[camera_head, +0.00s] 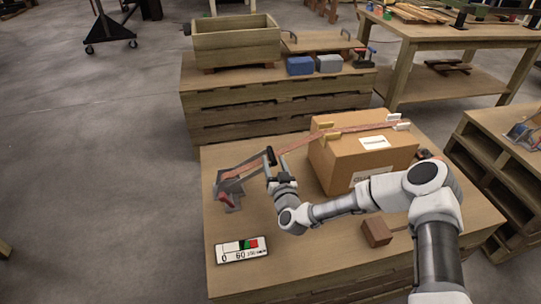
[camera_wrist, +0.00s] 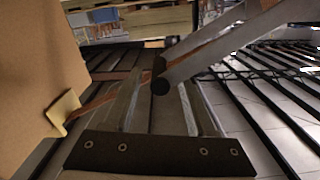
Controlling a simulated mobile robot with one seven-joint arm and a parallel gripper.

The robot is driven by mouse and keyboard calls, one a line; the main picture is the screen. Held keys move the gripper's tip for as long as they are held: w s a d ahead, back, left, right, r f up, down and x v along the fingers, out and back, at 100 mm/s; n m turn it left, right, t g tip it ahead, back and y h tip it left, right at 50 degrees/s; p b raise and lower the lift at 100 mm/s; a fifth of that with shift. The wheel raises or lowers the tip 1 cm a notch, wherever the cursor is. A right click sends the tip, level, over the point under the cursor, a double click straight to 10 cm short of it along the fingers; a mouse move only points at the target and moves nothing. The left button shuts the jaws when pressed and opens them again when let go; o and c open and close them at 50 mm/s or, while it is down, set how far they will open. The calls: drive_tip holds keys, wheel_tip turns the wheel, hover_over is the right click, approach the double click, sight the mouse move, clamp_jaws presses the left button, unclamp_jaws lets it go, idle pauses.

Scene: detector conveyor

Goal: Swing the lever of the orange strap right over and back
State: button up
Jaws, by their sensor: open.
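The orange strap (camera_head: 350,129) runs over the cardboard box (camera_head: 347,167) and down to a grey ratchet (camera_head: 229,197) on the table at left. The strap also shows in the wrist view (camera_wrist: 101,102). The grey lever (camera_head: 242,168) slants up from the ratchet toward my gripper; in the wrist view the lever (camera_wrist: 226,43) comes in from the upper right and its dark end bar lies between or just beyond my fingertips. My gripper (camera_head: 276,160) is open around that end; I cannot tell whether a finger touches it. In the wrist view my gripper (camera_wrist: 160,92) shows two separated fingers.
A display panel (camera_head: 242,250) lies at the table's front left. A brown block (camera_head: 376,232) lies in front of the box. Behind, a pallet stack (camera_head: 230,112) carries a wooden crate (camera_head: 236,45) and two small bins.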

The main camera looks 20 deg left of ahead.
sight(271, 153)
drive_tip(key=shift+b+x, duration=0.5)
drive_tip(key=shift+x, duration=2.05)
drive_tip(key=shift+c, duration=0.4)
clamp_jaws()
